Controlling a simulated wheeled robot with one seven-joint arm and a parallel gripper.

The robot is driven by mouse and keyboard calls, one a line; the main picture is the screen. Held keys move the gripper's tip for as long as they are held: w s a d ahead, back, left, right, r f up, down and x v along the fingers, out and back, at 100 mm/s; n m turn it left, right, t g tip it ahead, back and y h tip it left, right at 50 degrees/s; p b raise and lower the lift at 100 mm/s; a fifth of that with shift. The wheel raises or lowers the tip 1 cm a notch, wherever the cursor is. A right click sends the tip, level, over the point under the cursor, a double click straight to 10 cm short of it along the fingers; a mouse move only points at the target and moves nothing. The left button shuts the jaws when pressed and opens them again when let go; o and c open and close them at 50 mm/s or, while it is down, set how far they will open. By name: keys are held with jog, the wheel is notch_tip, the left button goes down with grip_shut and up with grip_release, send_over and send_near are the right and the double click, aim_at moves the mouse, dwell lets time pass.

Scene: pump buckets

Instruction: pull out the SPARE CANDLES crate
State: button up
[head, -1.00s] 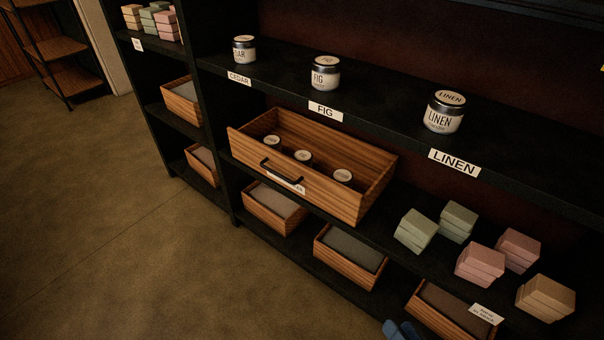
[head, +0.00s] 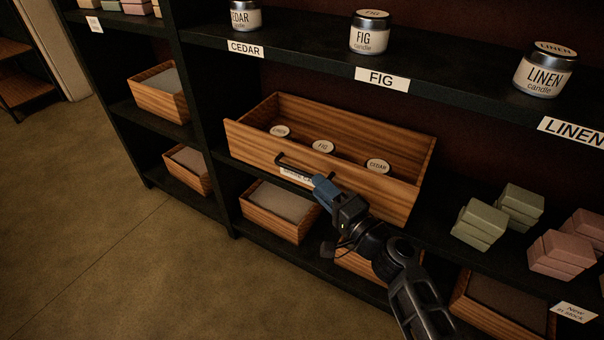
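The wooden crate (head: 370,192) sits on the middle shelf, upright, with a dark bar handle (head: 291,164) on its front. A white label (head: 291,175) under the handle is partly hidden by my gripper; its text is hard to read. Inside the crate are three lidded candle jars, one marked FIG (head: 323,146) and one marked CEDAR (head: 377,165). My gripper (head: 322,184), with blue fingers, is in front of the crate at the right end of the handle. I cannot tell whether it touches the handle or whether its fingers are open.
Candle jars marked FIG (head: 369,33) and LINEN (head: 544,70) stand on the shelf above. Green boxes (head: 480,222) and pink boxes (head: 566,255) stand right of the crate. Smaller wooden bins (head: 272,224) fill the bottom shelf. The floor (head: 110,240) at left is clear.

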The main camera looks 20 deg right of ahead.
aim_at(306, 175)
jog(key=x, duration=0.6)
grip_shut()
dwell(0.3)
